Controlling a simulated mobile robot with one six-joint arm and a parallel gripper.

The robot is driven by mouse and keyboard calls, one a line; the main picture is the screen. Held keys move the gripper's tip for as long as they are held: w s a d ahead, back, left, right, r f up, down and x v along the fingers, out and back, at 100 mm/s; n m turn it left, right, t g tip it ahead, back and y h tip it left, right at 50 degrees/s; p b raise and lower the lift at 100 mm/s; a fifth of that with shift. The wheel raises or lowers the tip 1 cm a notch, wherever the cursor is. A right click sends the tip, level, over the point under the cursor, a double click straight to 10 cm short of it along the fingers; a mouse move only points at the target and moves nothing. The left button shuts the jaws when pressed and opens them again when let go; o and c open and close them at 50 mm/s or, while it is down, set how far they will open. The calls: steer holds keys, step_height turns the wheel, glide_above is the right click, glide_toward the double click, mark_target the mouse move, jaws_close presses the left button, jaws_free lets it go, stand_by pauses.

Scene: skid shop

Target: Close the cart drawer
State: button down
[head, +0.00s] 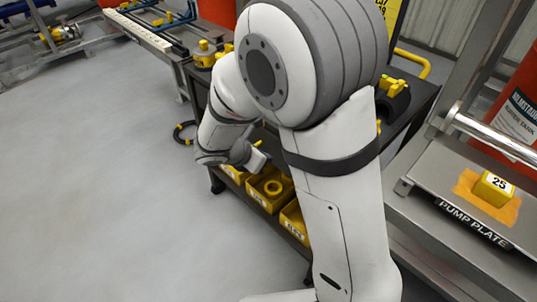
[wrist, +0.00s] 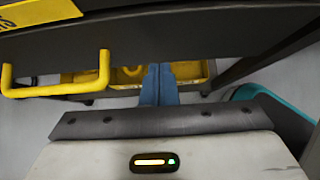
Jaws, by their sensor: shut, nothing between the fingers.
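The dark cart (head: 420,92) stands behind my arm in the head view, and my arm hides much of its front and top. In the wrist view a dark drawer front (wrist: 200,42) spans the upper part, with a yellow bar handle (wrist: 62,88) at its left. How far the drawer stands out cannot be told. My gripper (wrist: 158,72) has its blue fingers together and empty. They point at the dark front, to the right of the handle; contact cannot be told. In the head view my gripper (head: 257,156) is low beside the cart, above the yellow bins.
Yellow bins (head: 270,188) stand on the cart's lower shelf. A black and yellow ring (head: 184,132) lies on the floor by the cart. A steel bench with a yellow block (head: 493,188) marked 25 is at right. The grey floor at left is clear.

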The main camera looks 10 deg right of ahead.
steer(key=s+a+f+p+v, duration=0.1)
steer(key=p+v, duration=0.2)
steer(key=v, duration=0.9)
steer(key=s+d+r+m+g+y+p, duration=0.1)
steer(key=s+d+r+m+y+p, duration=0.1)
steer(key=s+d+r+m+p, duration=0.2)
steer(key=s+d+r+m+g+y+p, duration=0.1)
steer(key=s+d+r+m+p, duration=0.3)
steer(key=r+m, duration=0.6)
steer(key=s+d+r+m+g+y+p, duration=0.1)
steer(key=s+d+r+m+y+p, duration=0.3)
steer(key=d+r+m+p, duration=0.3)
steer(key=d+r+m, duration=0.1)
steer(key=d+m, duration=0.1)
steer(key=m, duration=0.2)
steer(key=shift+s+d, duration=0.15)
steer(key=shift+d, duration=0.15)
